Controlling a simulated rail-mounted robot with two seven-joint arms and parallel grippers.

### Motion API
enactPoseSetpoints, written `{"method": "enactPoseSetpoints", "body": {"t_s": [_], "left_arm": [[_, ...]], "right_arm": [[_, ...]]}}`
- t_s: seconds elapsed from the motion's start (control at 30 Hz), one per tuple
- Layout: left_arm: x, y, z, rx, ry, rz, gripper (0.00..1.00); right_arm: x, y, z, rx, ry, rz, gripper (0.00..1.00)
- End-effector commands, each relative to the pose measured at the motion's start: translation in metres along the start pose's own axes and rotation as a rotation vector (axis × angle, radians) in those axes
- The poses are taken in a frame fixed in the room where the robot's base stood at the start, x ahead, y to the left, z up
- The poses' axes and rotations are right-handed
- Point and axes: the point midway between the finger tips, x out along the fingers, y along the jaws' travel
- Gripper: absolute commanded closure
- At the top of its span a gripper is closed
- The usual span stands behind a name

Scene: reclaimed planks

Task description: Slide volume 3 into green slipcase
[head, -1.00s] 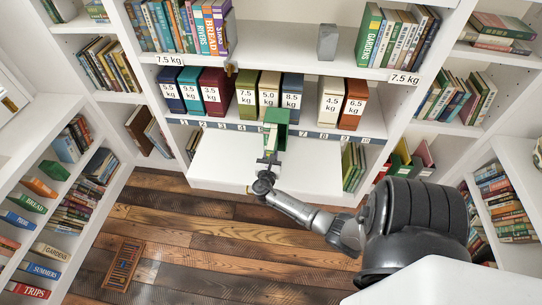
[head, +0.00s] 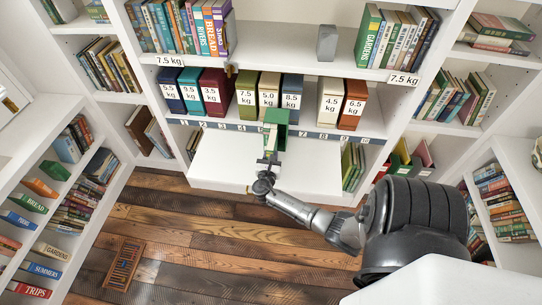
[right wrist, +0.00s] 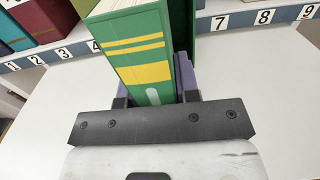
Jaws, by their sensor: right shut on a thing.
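A green book with yellow bands on its spine (right wrist: 148,72), which I take as volume 3, stands upright between the fingers of my right gripper (right wrist: 157,92). The gripper is shut on it. In the head view the right gripper (head: 270,155) is just in front of the green slipcase (head: 283,116), at the front of the shelf. A darker green wall of the slipcase (right wrist: 182,22) shows right beside the book in the right wrist view. How far the book is inside cannot be told. The left gripper is not in view.
A white pull-out board (head: 222,168) lies below the gripper, mostly bare. A numbered strip (head: 325,135) runs along the shelf edge. Labelled slipcases, including an olive one (head: 246,107) and a cream one (head: 330,110), stand on both sides.

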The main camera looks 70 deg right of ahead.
Motion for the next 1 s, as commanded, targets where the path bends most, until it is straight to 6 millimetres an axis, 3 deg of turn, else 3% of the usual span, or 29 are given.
{"method": "enactPoseSetpoints", "body": {"t_s": [0.67,1.0], "left_arm": [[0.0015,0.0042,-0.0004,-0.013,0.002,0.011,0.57],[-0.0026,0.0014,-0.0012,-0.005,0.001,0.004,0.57]], "right_arm": [[0.0097,-0.0025,0.0001,0.001,-0.001,-0.001,1.00],[0.0052,-0.0010,0.0013,0.001,-0.001,0.000,1.00]]}}
